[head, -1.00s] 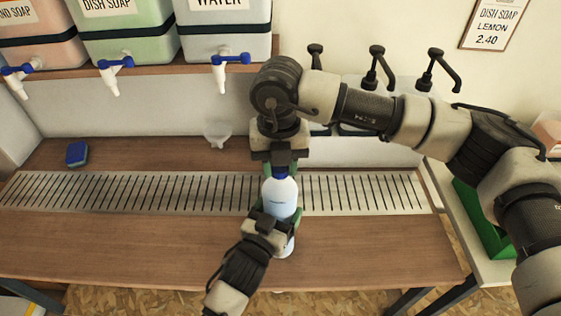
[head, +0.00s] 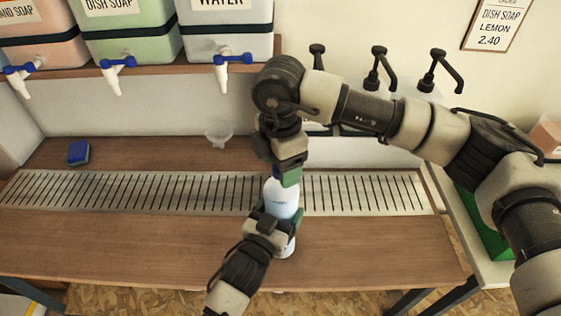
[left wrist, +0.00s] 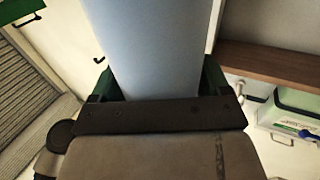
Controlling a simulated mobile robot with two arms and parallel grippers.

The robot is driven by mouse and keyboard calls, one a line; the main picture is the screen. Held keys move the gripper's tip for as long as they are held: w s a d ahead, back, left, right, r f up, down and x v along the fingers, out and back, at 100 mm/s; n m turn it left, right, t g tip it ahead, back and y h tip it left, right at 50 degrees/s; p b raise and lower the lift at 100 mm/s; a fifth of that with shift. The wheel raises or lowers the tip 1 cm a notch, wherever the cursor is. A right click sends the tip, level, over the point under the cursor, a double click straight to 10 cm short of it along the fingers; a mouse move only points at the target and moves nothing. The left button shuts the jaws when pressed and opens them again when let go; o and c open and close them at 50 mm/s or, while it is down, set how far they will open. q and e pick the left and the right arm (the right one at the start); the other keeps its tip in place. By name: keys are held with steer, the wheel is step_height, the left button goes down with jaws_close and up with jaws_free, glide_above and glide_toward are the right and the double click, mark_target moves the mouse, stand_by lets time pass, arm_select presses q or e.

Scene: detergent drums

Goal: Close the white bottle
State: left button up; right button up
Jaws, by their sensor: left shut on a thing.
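The white bottle (head: 283,198) stands upright at the front edge of the slotted drain strip. It fills the middle of the left wrist view (left wrist: 155,45) as a pale blue-white body. My left gripper (head: 277,222) is shut on the bottle's body from the front. My right gripper (head: 287,177) points down over the bottle's top. Its near green finger covers the spot where the blue cap was visible earlier, so the cap is hidden. I cannot tell whether the right fingers grip it.
A blue sponge (head: 78,152) and a clear funnel (head: 218,134) lie behind the drain strip (head: 120,192). Drums with taps (head: 231,58) stand on the shelf. Black pumps (head: 376,68) are at the back right. The counter's front left (head: 110,245) is clear.

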arm_select(q)
steer(key=shift+f, duration=0.1)
arm_select(e)
step_height(320, 180, up, 12)
stand_by(0.5)
arm_select(q)
steer(key=o, duration=1.7)
steer(key=shift+b+v, duration=0.65)
steer(key=shift+v, duration=4.8)
arm_select(e)
steer(key=shift+f, duration=0.65)
